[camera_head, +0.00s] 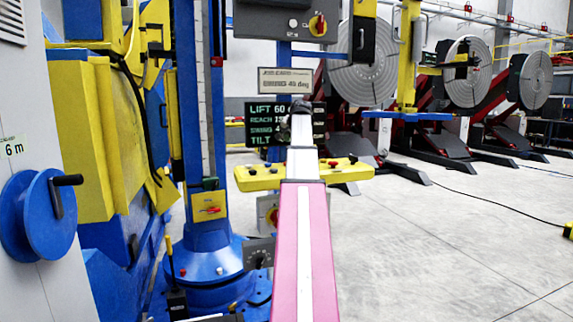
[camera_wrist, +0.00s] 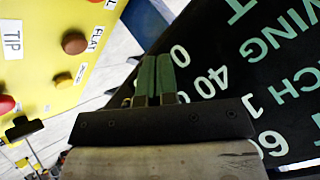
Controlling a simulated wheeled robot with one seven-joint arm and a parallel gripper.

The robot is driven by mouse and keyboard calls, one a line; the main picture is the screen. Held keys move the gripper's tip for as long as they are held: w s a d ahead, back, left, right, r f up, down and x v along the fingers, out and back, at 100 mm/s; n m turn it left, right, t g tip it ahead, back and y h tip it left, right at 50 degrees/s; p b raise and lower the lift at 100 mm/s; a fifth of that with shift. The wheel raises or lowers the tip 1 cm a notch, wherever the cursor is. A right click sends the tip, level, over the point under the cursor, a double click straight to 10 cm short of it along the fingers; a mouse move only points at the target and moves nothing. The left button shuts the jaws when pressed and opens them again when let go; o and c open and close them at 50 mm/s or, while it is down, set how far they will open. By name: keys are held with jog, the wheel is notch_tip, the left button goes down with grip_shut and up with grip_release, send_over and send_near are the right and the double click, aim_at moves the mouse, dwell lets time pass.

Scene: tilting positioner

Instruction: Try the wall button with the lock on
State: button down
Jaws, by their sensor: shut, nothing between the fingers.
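My gripper (camera_wrist: 155,60) is shut and empty; its two green fingers lie together in the wrist view. In the head view its dark end (camera_head: 301,108) is at the tip of my arm, in front of the black readout. A yellow control panel (camera_head: 262,178) spreads to both sides of my arm. In the wrist view this panel (camera_wrist: 35,60) is at the left, with a brown button (camera_wrist: 75,42), a small yellow button (camera_wrist: 63,79) and a red button (camera_wrist: 5,104). The fingertips show apart from these buttons. I cannot tell which control is the wall button or the lock.
The black readout (camera_head: 262,122) shows LIFT 60; it fills the right of the wrist view (camera_wrist: 250,60). A grey box (camera_head: 275,22) carries a red-and-yellow rotary switch (camera_head: 318,25). A blue column (camera_head: 208,235) stands left of my arm. The floor at right is mostly clear.

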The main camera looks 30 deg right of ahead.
jog(key=shift+f, duration=3.6)
jog(key=shift+f, duration=0.15)
jog(key=shift+f, duration=0.3)
jog(key=shift+f, duration=0.4)
jog(key=shift+r, duration=0.85)
jog(key=shift+r, duration=0.1)
jog(key=shift+r, duration=2.4)
